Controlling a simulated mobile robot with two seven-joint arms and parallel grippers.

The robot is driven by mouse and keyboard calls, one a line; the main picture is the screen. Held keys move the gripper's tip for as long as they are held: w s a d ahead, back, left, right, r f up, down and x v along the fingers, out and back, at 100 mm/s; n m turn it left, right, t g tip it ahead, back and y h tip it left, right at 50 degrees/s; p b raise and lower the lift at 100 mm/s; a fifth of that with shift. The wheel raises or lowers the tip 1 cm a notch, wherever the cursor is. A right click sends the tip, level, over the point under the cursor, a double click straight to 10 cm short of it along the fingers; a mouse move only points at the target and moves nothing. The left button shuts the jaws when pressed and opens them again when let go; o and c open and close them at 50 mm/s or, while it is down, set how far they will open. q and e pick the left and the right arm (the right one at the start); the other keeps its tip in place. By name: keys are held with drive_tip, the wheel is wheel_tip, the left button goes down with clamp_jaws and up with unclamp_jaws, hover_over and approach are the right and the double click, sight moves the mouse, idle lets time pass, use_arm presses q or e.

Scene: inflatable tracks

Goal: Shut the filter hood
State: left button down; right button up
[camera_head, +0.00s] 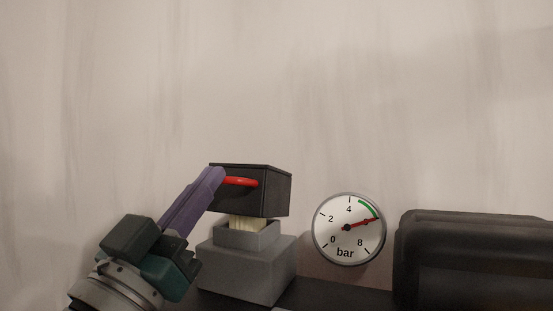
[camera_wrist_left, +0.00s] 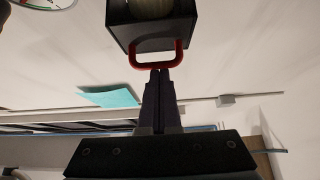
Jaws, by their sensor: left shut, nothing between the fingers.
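The filter hood (camera_head: 268,193) is a dark box with a red handle (camera_head: 241,182) on its front. It stands raised above a grey housing (camera_head: 245,268), and a pale ribbed filter (camera_head: 243,223) shows in the gap. My left gripper (camera_head: 217,173) has its fingertips at the left end of the handle. In the left wrist view the hood (camera_wrist_left: 118,32) is at the top with its hollow underside showing. There the shut fingertips (camera_wrist_left: 160,72) are at the bar of the red handle (camera_wrist_left: 140,65), with nothing between them; contact is unclear. My right gripper is not in view.
A large dark rounded object (camera_head: 475,260) fills the lower right. The pale wall (camera_head: 300,80) above is clear. A turquoise sheet (camera_wrist_left: 110,96) shows in the wrist view.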

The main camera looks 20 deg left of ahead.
use_arm(q)
drive_tip(key=s+a+p, duration=0.1)
drive_tip(key=s+p, duration=0.1)
drive_tip(key=s, duration=1)
drive_tip(key=w+d+r+g+p, duration=0.1)
drive_tip(key=w+r+g+p, duration=0.35)
drive_tip(key=w, duration=0.85)
drive_tip(key=f+b, duration=0.1)
drive_tip(key=f+t+b, duration=0.1)
drive_tip(key=f+b, duration=0.1)
drive_tip(key=shift+s+d, duration=0.1)
drive_tip(key=shift+s, duration=0.1)
